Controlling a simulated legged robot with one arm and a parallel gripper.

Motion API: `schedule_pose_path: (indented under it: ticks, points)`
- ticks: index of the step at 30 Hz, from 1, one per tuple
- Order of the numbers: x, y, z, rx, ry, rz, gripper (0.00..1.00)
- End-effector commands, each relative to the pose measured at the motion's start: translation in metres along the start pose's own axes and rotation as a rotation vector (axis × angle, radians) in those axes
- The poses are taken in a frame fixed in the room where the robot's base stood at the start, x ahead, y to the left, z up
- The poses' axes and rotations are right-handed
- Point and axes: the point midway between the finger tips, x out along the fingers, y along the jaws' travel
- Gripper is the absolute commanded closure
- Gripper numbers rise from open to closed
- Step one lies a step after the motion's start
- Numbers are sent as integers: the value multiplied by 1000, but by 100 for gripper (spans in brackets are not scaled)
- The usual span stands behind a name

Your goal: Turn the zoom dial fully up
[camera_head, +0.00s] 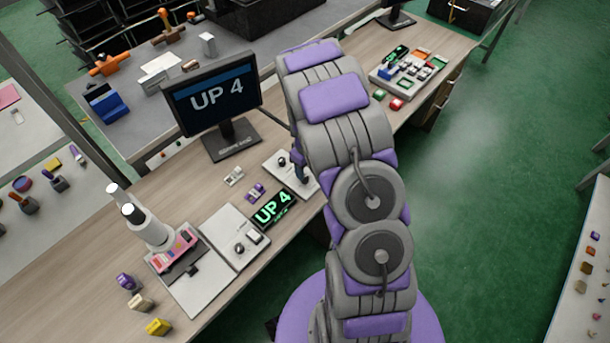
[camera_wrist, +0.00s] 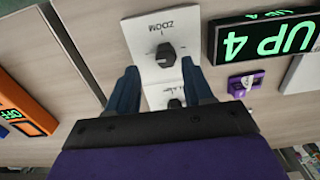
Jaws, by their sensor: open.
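In the wrist view, the zoom dial (camera_wrist: 166,54) is a dark round knob with a pointer mark, on a pale plate (camera_wrist: 147,33) lettered ZOOM. My gripper (camera_wrist: 159,66) is open, with one blue-grey finger on each side of the plate and the knob between the fingertips. I see no clear contact with the knob. In the head view, the pale plate (camera_head: 281,175) is partly hidden by my arm, and only part of my gripper (camera_head: 302,171) shows. One dark knob (camera_head: 282,160) shows there; I cannot tell whether it is the zoom dial.
A second dark knob (camera_wrist: 176,103) sits lower on the pale panel, between my fingers. A display (camera_wrist: 262,38) reads UP 4, as does the monitor (camera_head: 217,95). A purple fixture (camera_wrist: 245,82) is to the right. An orange OFF unit (camera_wrist: 25,110) is left.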

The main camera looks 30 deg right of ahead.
Motion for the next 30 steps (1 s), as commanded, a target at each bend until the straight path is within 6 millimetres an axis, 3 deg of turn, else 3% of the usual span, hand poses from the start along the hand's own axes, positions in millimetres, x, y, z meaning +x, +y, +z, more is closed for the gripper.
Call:
schedule_pose_path:
  ticks: [6, 19, 30]
  points:
    - [28, -6, -1, -2, -6, 3, 49]
    - [35, -1, 0, -2, -1, 0, 50]
    - [34, -4, -1, -2, -3, 5, 85]
